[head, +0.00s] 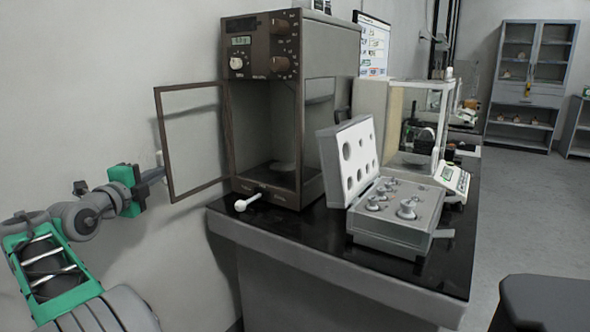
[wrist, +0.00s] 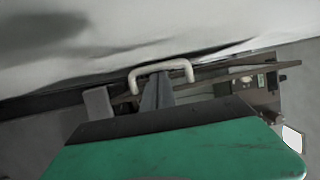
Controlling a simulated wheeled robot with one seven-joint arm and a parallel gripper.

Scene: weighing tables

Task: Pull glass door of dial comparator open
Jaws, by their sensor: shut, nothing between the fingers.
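The dial comparator (head: 265,100) is a tall brown and grey case standing at the left end of the black table. Its brown-framed glass door (head: 164,132) stands swung open to the left, and the chamber front is uncovered. In the wrist view, the pale handle (wrist: 187,67) of the door lies at my fingertips, with the brown door edge (wrist: 215,78) seen edge-on behind it. My gripper (head: 154,175) is shut and empty, just left of the door's outer edge; it also shows in the wrist view (wrist: 156,92). I cannot tell whether it touches the handle.
A white-handled tool (head: 252,201) lies on the table before the comparator. An open case of weights (head: 393,232) and a glass-walled balance (head: 456,180) stand to the right. The wall is close behind the door. A dark stool (head: 545,300) is at lower right.

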